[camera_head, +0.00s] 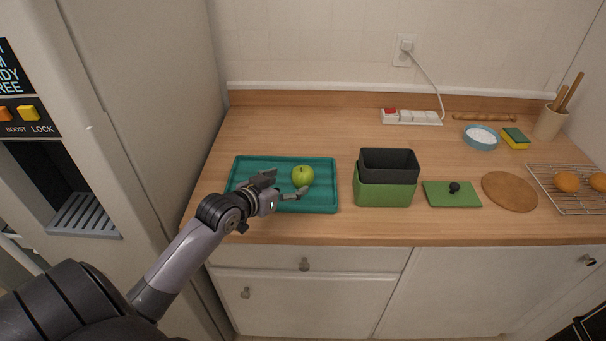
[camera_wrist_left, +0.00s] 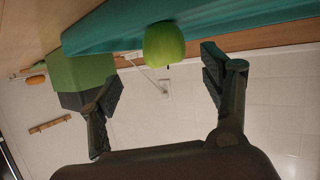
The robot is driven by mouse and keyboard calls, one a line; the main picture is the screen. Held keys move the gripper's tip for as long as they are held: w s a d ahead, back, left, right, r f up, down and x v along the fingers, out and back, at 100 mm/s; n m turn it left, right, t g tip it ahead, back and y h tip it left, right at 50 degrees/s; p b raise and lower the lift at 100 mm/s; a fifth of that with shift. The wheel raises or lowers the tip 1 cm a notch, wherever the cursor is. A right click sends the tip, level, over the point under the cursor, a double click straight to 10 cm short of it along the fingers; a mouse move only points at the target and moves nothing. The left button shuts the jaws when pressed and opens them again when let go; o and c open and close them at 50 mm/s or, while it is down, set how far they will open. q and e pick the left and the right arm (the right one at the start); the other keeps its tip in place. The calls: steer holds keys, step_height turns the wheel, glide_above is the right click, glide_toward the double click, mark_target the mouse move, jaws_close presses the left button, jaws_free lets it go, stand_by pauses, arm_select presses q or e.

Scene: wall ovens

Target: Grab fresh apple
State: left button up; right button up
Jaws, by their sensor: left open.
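A green apple (camera_head: 303,175) sits on the teal tray (camera_head: 328,195) on the wooden counter. My left gripper (camera_head: 284,186) is over the tray with its fingers spread, just to the left of the apple. In the left wrist view the apple (camera_wrist_left: 164,44) appears ahead of the gap between the two open fingers (camera_wrist_left: 166,88), with nothing held. The teal tray (camera_wrist_left: 220,18) also shows there. I cannot tell exactly how far the fingertips are from the apple. My right gripper is not in view.
A green and black container (camera_head: 386,188) stands right of the tray, with a green lid (camera_head: 440,200) beside it. Farther right are a round wooden board (camera_head: 510,192) and a wire rack (camera_head: 585,205) with orange fruit. A power strip (camera_head: 411,117) lies at the back. The counter behind the tray is clear.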

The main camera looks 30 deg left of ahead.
mark_target(297, 177)
arm_select(q)
steer(key=shift+x, duration=1.1)
steer(key=shift+w, duration=0.25)
steer(key=shift+a+p+x, duration=0.1)
steer(key=shift+p+x, duration=0.3)
steer(key=shift+x, duration=0.75)
steer(key=shift+a+p+x, duration=0.15)
steer(key=shift+p+x, duration=0.2)
steer(key=shift+x, duration=0.85)
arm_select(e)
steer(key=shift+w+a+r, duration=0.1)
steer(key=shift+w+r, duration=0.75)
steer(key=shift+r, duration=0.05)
arm_select(q)
steer(key=shift+s, duration=0.1)
steer(key=c, duration=1.3)
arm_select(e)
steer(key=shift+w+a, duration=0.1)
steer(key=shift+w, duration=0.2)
arm_select(q)
steer(key=shift+r, duration=0.1)
